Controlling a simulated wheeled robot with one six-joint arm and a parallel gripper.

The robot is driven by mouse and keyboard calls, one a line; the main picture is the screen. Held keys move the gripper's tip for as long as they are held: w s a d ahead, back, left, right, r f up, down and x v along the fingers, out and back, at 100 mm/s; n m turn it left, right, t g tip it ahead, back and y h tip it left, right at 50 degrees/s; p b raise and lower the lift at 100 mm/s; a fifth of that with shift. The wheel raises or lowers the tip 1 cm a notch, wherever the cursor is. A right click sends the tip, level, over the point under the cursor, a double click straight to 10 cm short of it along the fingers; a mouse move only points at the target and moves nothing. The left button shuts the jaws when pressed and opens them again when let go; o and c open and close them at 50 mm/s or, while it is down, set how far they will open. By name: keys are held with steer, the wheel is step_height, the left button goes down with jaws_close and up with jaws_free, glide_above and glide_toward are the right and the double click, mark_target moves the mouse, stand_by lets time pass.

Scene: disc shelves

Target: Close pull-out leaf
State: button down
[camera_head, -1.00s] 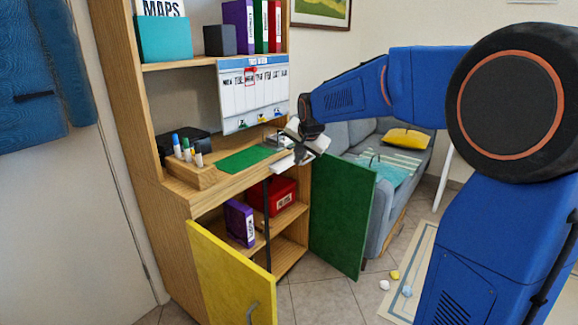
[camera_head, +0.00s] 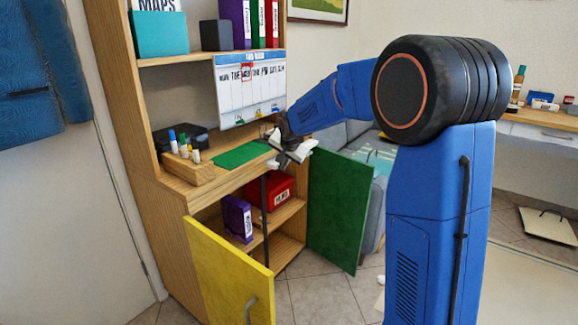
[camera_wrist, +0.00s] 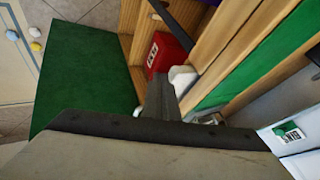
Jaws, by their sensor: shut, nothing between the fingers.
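The wooden leaf (camera_head: 222,176) is at worktop height in the shelf unit, with a green mat (camera_head: 240,155) on top. Its front edge also shows in the wrist view (camera_wrist: 228,67), running diagonally beside the green mat (camera_wrist: 272,58). I cannot tell how far it stands out from the cabinet. My gripper (camera_head: 291,157) is at the right front end of this worktop, shut and empty. In the wrist view my gripper's fingers (camera_wrist: 172,88) are close to the wooden edge; whether they touch it is unclear.
A yellow door (camera_head: 228,270) and a green door (camera_head: 338,208) stand open below. A red box (camera_head: 277,192) and a purple binder (camera_head: 237,218) sit inside. A whiteboard calendar (camera_head: 249,90) and a pen holder (camera_head: 187,170) are above. A sofa (camera_head: 372,225) stands behind the green door.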

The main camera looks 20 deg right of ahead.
mark_target(273, 162)
steer(key=shift+w+a, duration=0.1)
steer(key=shift+w, duration=0.05)
steer(key=w+a, duration=0.2)
steer(key=w, duration=0.1)
steer(key=shift+a, duration=0.1)
steer(key=shift+w+a+r, duration=0.15)
steer(key=shift+w, duration=0.1)
stand_by(0.4)
